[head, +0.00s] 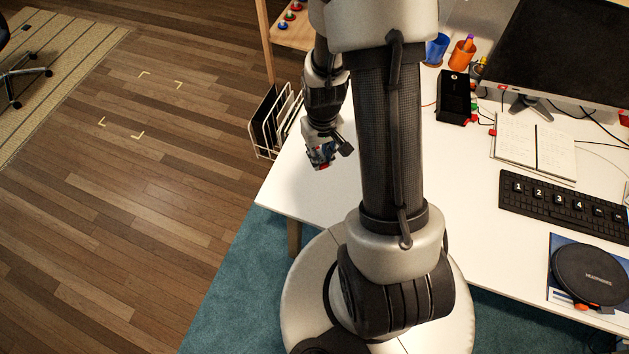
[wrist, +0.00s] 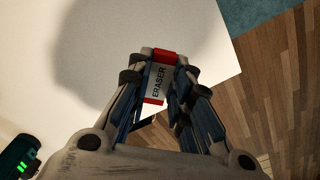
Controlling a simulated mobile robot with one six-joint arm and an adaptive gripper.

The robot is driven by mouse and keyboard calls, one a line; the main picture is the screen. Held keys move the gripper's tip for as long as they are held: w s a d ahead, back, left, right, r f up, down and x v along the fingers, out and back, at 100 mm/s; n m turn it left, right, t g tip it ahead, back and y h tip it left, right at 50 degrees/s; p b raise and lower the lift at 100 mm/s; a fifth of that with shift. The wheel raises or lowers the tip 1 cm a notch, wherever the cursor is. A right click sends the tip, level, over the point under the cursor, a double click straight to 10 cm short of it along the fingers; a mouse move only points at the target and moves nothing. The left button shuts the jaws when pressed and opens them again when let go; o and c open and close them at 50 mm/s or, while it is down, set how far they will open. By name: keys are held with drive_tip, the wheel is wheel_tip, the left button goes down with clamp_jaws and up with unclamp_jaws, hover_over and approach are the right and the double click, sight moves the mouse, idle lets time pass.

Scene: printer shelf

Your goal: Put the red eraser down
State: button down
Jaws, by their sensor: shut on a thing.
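The red eraser (wrist: 158,84) has a white sleeve marked ERASER and red ends. In the wrist view it sits between the two fingertips of my gripper (wrist: 160,72), which is shut on it. The white table (wrist: 60,50) lies beneath, with a dark shadow on it beside the eraser. In the head view my gripper (head: 321,160) is over the left end of the table (head: 300,195), near its edge. A small bit of red shows at its fingers there. I cannot tell the exact gap between eraser and table.
A wire rack (head: 273,130) stands by the table's left end. Further right are a black box (head: 454,97), an open notebook (head: 533,148), a keyboard (head: 560,205) and a monitor (head: 570,45). The table's front left part is bare. Wood floor (wrist: 275,85) lies beyond the edge.

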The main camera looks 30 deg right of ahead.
sight(319, 185)
wheel_tip(319, 185, down, 14)
drive_tip(key=b, duration=0.4)
drive_tip(key=shift+w+f, duration=0.1)
drive_tip(key=c, duration=1.9)
unclamp_jaws()
drive_tip(key=shift+f, duration=0.15)
drive_tip(key=o, duration=0.4)
drive_tip(key=shift+o, duration=0.2)
